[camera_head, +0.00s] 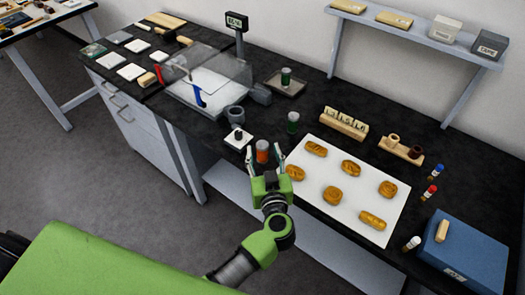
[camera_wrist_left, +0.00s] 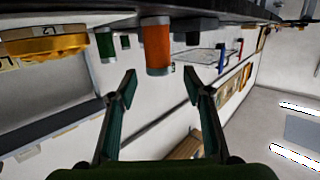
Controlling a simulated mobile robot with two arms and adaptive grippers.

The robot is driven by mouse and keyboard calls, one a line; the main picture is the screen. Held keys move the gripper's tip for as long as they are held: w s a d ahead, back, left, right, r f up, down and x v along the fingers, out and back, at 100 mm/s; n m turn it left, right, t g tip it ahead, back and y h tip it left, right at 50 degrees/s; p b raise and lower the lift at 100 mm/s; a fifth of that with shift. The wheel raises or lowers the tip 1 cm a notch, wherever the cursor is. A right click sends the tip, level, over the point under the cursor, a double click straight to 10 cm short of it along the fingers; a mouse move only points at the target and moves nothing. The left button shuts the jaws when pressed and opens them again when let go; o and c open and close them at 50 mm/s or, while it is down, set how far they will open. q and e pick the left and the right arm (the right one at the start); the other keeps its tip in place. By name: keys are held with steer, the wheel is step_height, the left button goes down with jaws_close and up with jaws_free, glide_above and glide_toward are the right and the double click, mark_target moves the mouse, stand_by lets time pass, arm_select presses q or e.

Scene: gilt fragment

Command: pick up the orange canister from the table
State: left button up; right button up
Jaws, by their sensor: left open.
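The orange canister (camera_head: 262,151) stands on the black table near its front edge, just left of the white sheet. In the left wrist view the orange canister (camera_wrist_left: 157,46) is ahead, between the line of the two fingers and beyond their tips. My left gripper (camera_head: 264,157) is open, with one finger on each side of the canister in the head view. In the left wrist view the gripper (camera_wrist_left: 160,80) has nothing between its fingers. I cannot see contact with the canister. My right gripper is not in view.
A white sheet (camera_head: 368,218) with several golden-brown pieces lies right of the canister. A green canister (camera_head: 292,122) stands behind it. A blue box (camera_head: 462,255) stands at the right.

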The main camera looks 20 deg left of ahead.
mark_target(263, 146)
arm_select(q)
steer(key=x, duration=0.4)
steer(key=shift+w, duration=0.1)
steer(key=shift+d, duration=0.1)
steer(key=c, duration=1.2)
steer(key=shift+c, duration=0.2)
steer(key=shift+r, duration=0.1)
